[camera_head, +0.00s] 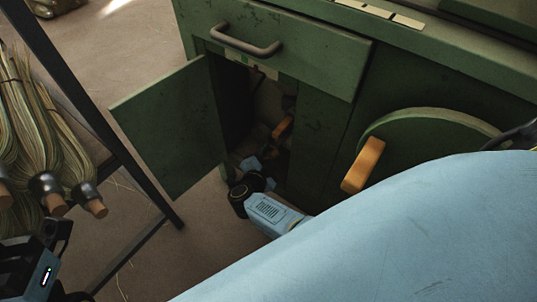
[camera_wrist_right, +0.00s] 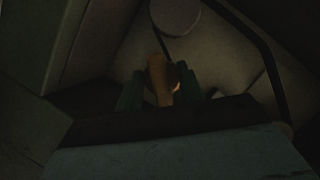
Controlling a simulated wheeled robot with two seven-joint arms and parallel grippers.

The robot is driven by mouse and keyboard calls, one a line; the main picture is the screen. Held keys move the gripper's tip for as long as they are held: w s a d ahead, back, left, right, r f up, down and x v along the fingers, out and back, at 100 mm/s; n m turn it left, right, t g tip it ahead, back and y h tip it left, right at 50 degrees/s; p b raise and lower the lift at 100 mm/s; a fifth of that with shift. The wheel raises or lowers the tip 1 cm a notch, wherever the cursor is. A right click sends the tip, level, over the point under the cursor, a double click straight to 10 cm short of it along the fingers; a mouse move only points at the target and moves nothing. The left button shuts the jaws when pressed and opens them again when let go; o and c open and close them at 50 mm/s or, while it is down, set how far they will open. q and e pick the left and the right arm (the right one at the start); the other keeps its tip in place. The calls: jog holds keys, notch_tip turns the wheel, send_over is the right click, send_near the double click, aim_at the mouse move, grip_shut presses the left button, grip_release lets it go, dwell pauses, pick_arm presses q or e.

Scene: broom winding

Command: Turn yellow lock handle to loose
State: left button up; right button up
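The yellow-orange lock handle (camera_head: 284,127) shows inside the dark open compartment of the green cabinet. In the right wrist view the handle (camera_wrist_right: 158,78) stands upright between the two dark green fingers of my right gripper (camera_wrist_right: 159,92). The fingers are on either side of it, with narrow gaps that seem to remain, so the gripper looks open around it. In the head view my right gripper (camera_head: 258,168) reaches into the compartment, and its fingertips are hard to make out. Part of my left gripper (camera_head: 35,272) is at the lower left, with its fingers out of view.
The cabinet door (camera_head: 170,128) is swung open to the left. A drawer (camera_head: 290,55) sits just above the opening. A round green wheel (camera_head: 420,135) with an orange grip (camera_head: 363,165) is to the right. A rack with straw bundles (camera_head: 40,120) is at the left.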

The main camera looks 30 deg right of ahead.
jog(key=shift+w+d, duration=0.15)
jog(key=c, duration=0.6)
jog(key=shift+m+t, duration=1.1)
jog(key=shift+m, duration=1.1)
